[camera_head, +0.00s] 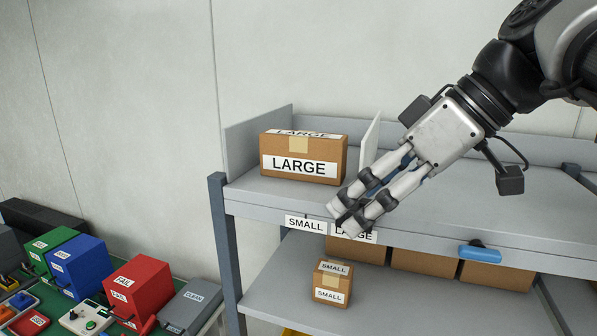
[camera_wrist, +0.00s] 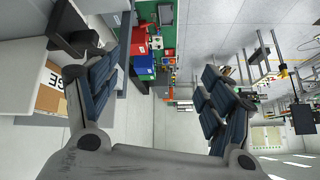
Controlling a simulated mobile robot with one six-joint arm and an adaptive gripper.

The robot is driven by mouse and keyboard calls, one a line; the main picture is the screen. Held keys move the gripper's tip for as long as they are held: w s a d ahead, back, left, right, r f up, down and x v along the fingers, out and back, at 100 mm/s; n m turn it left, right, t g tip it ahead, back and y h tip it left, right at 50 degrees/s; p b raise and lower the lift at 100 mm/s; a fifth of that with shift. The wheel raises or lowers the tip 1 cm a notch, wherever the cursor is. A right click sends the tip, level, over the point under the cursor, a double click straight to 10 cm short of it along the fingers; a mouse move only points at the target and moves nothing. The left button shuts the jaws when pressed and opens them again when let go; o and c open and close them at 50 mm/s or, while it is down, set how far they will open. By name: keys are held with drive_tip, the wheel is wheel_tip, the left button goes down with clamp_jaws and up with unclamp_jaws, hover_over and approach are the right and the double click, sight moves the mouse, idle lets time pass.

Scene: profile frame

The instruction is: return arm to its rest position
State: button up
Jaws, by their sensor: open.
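My gripper (camera_head: 362,212) reaches in from the upper right in the head view, in front of the shelf unit's upper shelf (camera_head: 440,205). In the wrist view my gripper (camera_wrist: 160,88) has its two fingers wide apart with nothing between them. A brown box marked LARGE (camera_head: 303,160) stands on the upper shelf, left of my gripper and apart from it. Part of a LARGE box (camera_wrist: 50,90) also shows at the left edge of the wrist view. My fingertips partly cover a LARGE label on the shelf's front edge.
A small box (camera_head: 332,283) and several larger boxes (camera_head: 423,262) are on the lower shelf. A white divider (camera_head: 370,140) stands on the upper shelf behind my gripper. At lower left, a green table holds green, blue and red (camera_head: 138,289) bins. Open floor shows in the wrist view.

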drive_tip(key=s+d+f+m+h+b, duration=0.1)
drive_tip(key=s+f+b, duration=0.4)
drive_tip(key=f, duration=1.1)
drive_tip(key=s+d+f+m+t+h+b, duration=0.1)
drive_tip(key=s+f+m+b, duration=0.5)
drive_tip(key=f, duration=1.1)
drive_tip(key=s+d+f+m+h+b, duration=0.3)
drive_tip(key=s+f+h+b, duration=0.2)
drive_tip(key=f+b, duration=0.7)
wheel_tip(320, 180, down, 5)
drive_tip(key=shift+s+d+f+t, duration=0.15)
drive_tip(key=shift+s+t, duration=0.15)
drive_tip(key=shift+s, duration=0.2)
